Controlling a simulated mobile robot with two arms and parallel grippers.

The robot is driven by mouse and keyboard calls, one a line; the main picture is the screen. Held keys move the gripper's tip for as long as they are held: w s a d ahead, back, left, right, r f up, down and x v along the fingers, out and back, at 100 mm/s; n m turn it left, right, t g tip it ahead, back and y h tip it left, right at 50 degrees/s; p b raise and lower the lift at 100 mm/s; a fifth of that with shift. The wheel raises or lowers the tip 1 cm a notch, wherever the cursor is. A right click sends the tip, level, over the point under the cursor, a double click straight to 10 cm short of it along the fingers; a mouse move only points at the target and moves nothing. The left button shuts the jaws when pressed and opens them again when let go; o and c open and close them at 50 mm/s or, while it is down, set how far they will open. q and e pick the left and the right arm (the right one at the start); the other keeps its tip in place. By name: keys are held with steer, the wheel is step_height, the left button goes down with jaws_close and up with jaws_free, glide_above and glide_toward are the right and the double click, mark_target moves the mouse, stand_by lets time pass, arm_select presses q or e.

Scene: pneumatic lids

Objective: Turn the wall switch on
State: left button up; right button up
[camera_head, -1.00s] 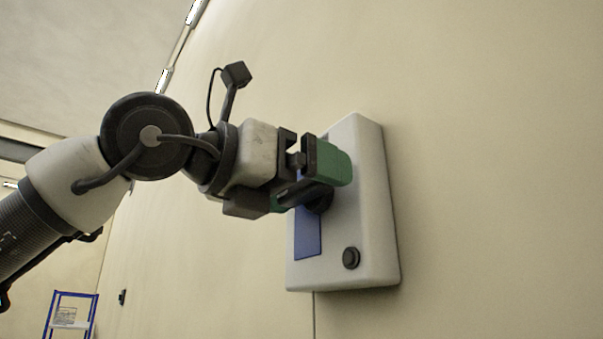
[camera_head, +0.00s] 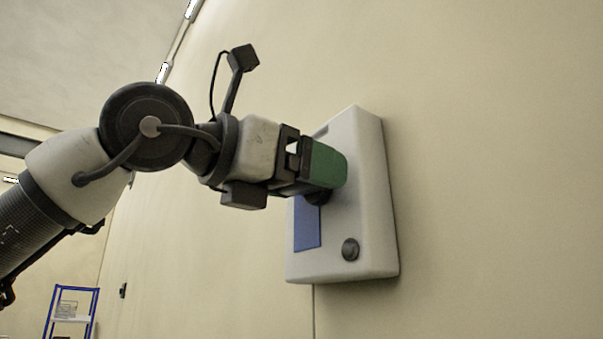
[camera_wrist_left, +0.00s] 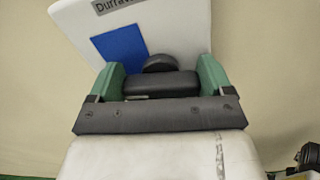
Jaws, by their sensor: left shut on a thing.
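The wall switch is a pale grey box (camera_head: 372,215) on the beige wall, with a blue panel (camera_head: 307,226), a small dark round button (camera_head: 350,249) and a dark knob (camera_head: 318,198). My left gripper (camera_head: 324,166) reaches it from the left and is shut on the knob; its green finger covers most of the knob. In the left wrist view the green fingers stand on both sides of the dark knob (camera_wrist_left: 160,63), and the blue panel (camera_wrist_left: 121,49) is beside it. My right gripper is not in view.
A blue-framed shelf (camera_head: 70,316) stands far off at the lower left. A small dark fitting (camera_head: 123,290) is on the wall. The wall around the box is bare, with open room to the right.

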arm_select(q)
steer(key=m, duration=0.4)
steer(key=shift+s+d+m, duration=0.1)
steer(key=shift+s+m, duration=0.05)
steer(key=shift+m, duration=0.15)
steer(key=m+p, duration=0.1)
steer(key=m, duration=0.2)
steer(key=shift+s+f+m, duration=0.1)
steer(key=shift+m, duration=0.2)
steer(key=m+p, duration=0.1)
steer(key=m, duration=0.3)
steer(key=shift+d+f, duration=0.1)
steer(key=shift+f+m+p, duration=0.2)
steer(key=shift+m+p, duration=0.15)
steer(key=shift+m, duration=1.45)
steer(key=o, duration=0.8)
steer(key=shift+s, duration=0.1)
